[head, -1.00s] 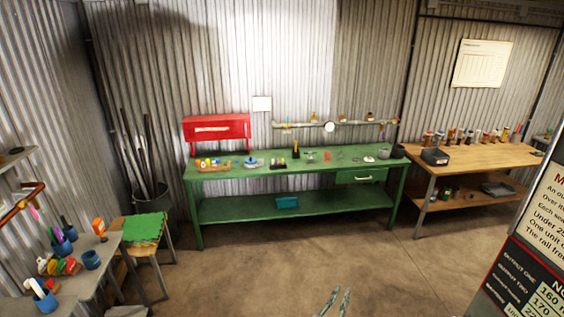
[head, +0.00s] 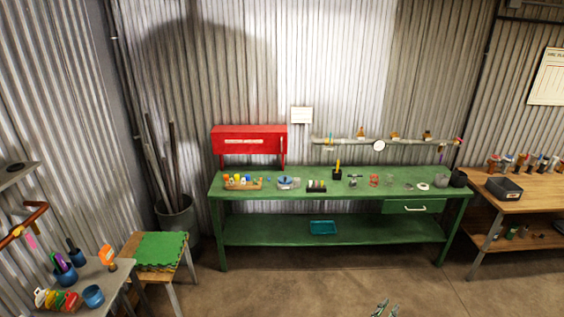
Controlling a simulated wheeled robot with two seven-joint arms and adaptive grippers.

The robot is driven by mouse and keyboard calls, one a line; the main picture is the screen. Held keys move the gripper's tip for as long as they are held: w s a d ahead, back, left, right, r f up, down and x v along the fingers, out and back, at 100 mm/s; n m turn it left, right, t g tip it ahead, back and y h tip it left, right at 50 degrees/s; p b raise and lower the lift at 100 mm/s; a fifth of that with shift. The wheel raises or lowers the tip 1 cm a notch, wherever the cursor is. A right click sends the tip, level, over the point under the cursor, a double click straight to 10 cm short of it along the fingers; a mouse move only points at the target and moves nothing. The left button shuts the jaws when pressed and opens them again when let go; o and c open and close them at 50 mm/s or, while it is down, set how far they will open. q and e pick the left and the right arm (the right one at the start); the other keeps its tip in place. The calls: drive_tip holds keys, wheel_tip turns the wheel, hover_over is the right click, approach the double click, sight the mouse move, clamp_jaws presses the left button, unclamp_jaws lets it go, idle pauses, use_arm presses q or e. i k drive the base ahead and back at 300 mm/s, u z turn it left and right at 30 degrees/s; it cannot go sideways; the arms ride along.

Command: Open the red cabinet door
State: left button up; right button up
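The red cabinet (head: 249,146) stands on short legs at the back left of the green workbench, against the corrugated wall. Its front door appears closed and carries a pale label strip. A slim upright part at its right end may be a handle, but it is too small to tell. My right gripper (head: 385,309) shows only its fingertips at the bottom edge, well short of the bench and far from the cabinet. The fingertips look a little apart with nothing between them. My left gripper is not in view.
The green workbench (head: 330,233) bears several small items and has a drawer (head: 412,207) at right. A bin of poles (head: 176,216), a stool with a green top (head: 160,250) and a grey side table (head: 116,279) stand at left. A wooden bench (head: 519,204) is at right. Open floor lies in front.

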sight(227, 139)
drive_tip(key=i, duration=3.65)
drive_tip(key=u, duration=1.05)
